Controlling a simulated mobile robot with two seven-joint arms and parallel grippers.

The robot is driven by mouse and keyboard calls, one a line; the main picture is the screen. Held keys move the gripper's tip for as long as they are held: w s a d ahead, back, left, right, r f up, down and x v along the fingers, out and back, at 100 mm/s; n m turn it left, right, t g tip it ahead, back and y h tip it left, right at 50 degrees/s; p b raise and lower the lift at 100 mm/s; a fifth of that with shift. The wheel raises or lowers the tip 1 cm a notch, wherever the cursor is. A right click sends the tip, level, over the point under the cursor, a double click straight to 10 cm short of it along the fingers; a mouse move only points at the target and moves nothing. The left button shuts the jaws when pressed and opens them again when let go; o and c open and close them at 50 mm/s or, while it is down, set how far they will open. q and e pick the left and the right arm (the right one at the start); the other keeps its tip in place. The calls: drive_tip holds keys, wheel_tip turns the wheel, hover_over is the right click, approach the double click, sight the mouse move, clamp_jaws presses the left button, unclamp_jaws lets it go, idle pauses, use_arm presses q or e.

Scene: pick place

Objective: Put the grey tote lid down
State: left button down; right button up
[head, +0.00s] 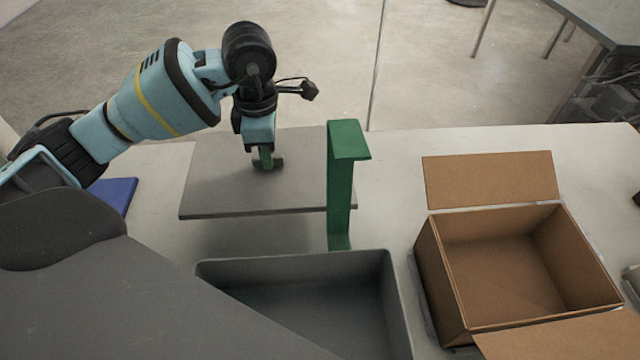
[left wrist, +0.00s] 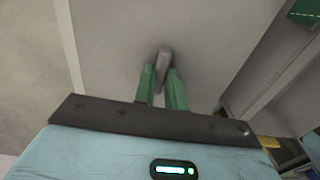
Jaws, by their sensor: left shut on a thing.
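The grey tote lid (head: 225,190) is a flat rectangular plate in the middle left of the head view. It appears raised above the white table, with a shadow under its front edge. My left gripper (head: 266,163) points down at the lid's middle and is shut on its small handle. In the left wrist view the two green fingers (left wrist: 164,85) pinch the grey handle (left wrist: 165,57), and the lid's surface (left wrist: 115,45) fills much of the picture. The grey tote (head: 300,256) stands open in front of the lid. My right gripper is in neither view.
A green upright bracket (head: 341,195) stands close to the lid's right edge. An open cardboard box (head: 440,270) is on the right. A blue flat thing (head: 121,194) lies left of the lid. Bare table (head: 395,170) shows between bracket and box.

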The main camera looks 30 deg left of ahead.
use_arm(q)
drive_tip(key=shift+f, duration=4.95)
drive_tip(key=shift+f, duration=0.15)
drive_tip(key=c, duration=1.5)
unclamp_jaws()
drive_tip(key=shift+o, duration=0.2)
wheel_tip(320, 180, up, 12)
drive_tip(key=shift+r, duration=0.15)
